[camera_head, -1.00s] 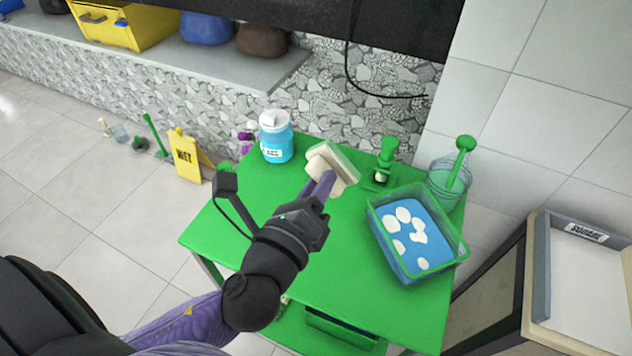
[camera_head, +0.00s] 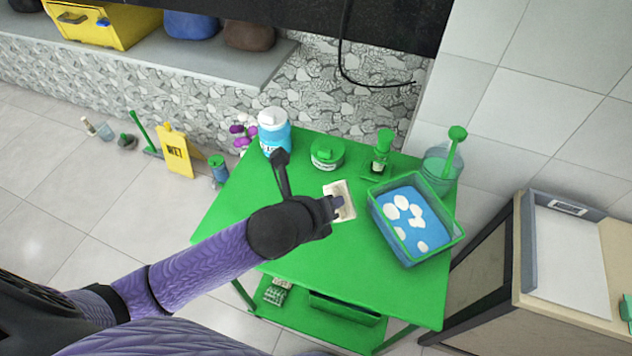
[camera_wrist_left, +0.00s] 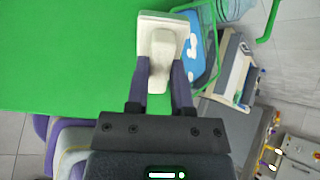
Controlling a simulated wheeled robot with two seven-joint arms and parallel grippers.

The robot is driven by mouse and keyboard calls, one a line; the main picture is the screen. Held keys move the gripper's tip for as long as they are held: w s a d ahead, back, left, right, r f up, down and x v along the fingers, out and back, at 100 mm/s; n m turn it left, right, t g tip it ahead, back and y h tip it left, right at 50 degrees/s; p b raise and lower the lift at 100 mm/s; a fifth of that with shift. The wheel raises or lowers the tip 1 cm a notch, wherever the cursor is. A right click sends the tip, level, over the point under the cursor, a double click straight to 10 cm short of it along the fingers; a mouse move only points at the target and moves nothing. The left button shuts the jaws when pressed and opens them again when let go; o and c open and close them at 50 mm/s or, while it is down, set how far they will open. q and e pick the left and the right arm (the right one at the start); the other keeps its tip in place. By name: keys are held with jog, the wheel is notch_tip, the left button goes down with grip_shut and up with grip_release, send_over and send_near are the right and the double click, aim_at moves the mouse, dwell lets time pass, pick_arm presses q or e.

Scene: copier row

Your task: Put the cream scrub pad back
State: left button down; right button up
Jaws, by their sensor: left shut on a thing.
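The cream scrub pad (camera_head: 345,208) is a pale block with a raised grip. My left gripper (camera_head: 338,206) is shut on it above the green table (camera_head: 290,245), left of the basin. In the left wrist view the pad (camera_wrist_left: 178,30) shows beyond the two purple fingers of the gripper (camera_wrist_left: 160,80), which press on its grip from both sides. Whether the pad touches the table top is hard to tell. My right gripper is not in view.
A green basin (camera_head: 452,243) with blue water and white foam stands right of the pad. Behind are a blue bottle (camera_head: 275,135), a round green container (camera_head: 327,153), a green-handled brush (camera_head: 382,150) and a clear jar (camera_head: 438,165). The table's front left is clear.

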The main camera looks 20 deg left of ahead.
pick_arm(q)
jog(key=m+g+p, duration=0.1)
jog(key=m+g, duration=0.1)
jog(key=g, duration=0.1)
jog(key=d+m+g+p, duration=0.1)
jog(key=m+g, duration=0.1)
jog(key=shift+s+f+p, duration=0.2)
jog(key=shift+f+p, duration=0.1)
jog(key=shift+f, duration=0.1)
pick_arm(e)
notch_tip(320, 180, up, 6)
jog(key=p, duration=0.3)
pick_arm(q)
jog(key=s+f+m+g+y+b, duration=0.1)
jog(key=f+m+b, duration=0.1)
jog(key=f+b, duration=0.1)
jog(key=s+f+m+g+y+b, duration=0.1)
jog(key=f+m+g+b, duration=0.1)
jog(key=b, duration=0.1)
jog(key=s+f+m+g+y+b, duration=0.1)
jog(key=f+m+b, duration=0.1)
jog(key=f+b, duration=0.1)
jog(key=shift+s+a+f+m+g, duration=0.1)
jog(key=shift+a+f+m+g, duration=0.2)
jog(key=shift+g, duration=0.1)
jog(key=shift+r, duration=0.1)
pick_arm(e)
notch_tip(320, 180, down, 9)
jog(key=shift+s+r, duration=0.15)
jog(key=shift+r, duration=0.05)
